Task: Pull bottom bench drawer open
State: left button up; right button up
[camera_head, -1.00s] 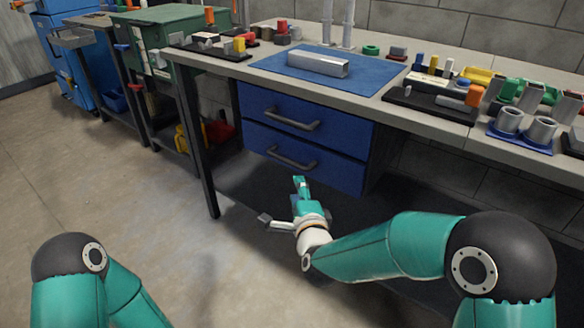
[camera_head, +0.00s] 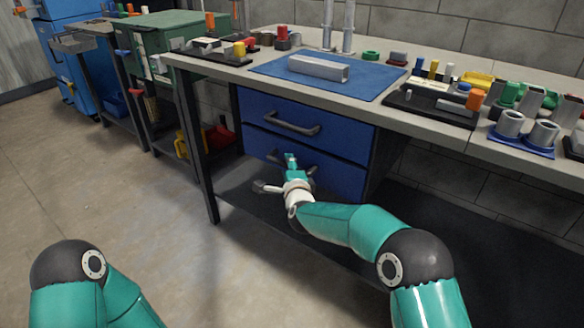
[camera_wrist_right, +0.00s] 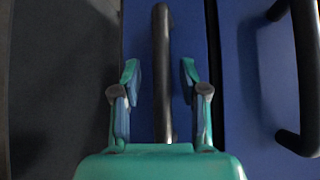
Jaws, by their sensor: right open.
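The bottom bench drawer (camera_head: 338,179) is a blue front under the workbench, and it looks closed, flush with the drawer above. Its dark bar handle (camera_wrist_right: 161,75) shows in the right wrist view, running between the two fingers of my right gripper (camera_wrist_right: 161,80). The fingers are open, one on each side of the handle, with a gap on both sides. In the head view my right gripper (camera_head: 280,172) is in front of the bottom drawer and hides most of its handle. My left gripper is out of view; only part of the left arm shows.
The upper blue drawer (camera_head: 345,133) with its own handle (camera_head: 291,123) sits just above. The dark bench leg (camera_head: 196,150) stands to the left and a dark lower shelf (camera_head: 450,230) lies beneath. The bench top holds a blue mat (camera_head: 365,85) and several parts.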

jog(key=shift+w, duration=0.3)
grip_shut()
jog(key=shift+f, duration=0.1)
